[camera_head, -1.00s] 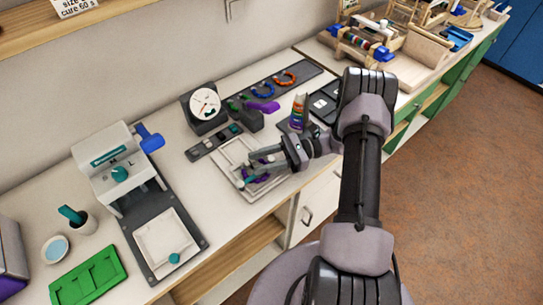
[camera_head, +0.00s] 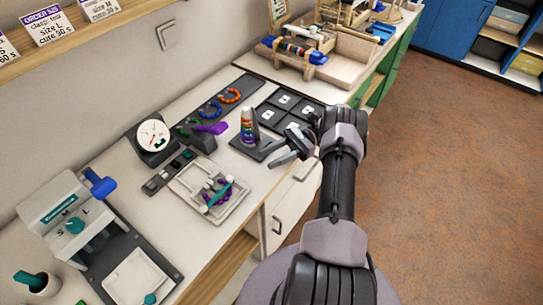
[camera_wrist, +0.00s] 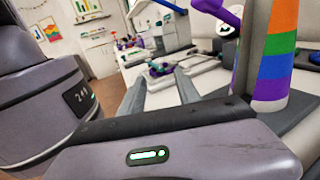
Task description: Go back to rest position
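My gripper (camera_head: 290,153) is raised near the front edge of the counter, right of the white bead tray (camera_head: 237,208). Its two fingers (camera_wrist: 158,92) are spread apart with nothing between them in the wrist view. The tray holds purple and white pieces with a teal-and-white stick (camera_head: 219,193) lying across them. A rainbow-striped cone (camera_head: 247,127) stands on a dark base beside the gripper; it is large at the right of the wrist view (camera_wrist: 270,60).
A white press (camera_head: 65,218) with a blue handle stands left. A dial gauge (camera_head: 152,134), a dark strip with rings (camera_head: 212,107) and black numbered pads (camera_head: 282,103) lie along the counter. A wooden loom (camera_head: 297,50) is at the back. The floor at right is clear.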

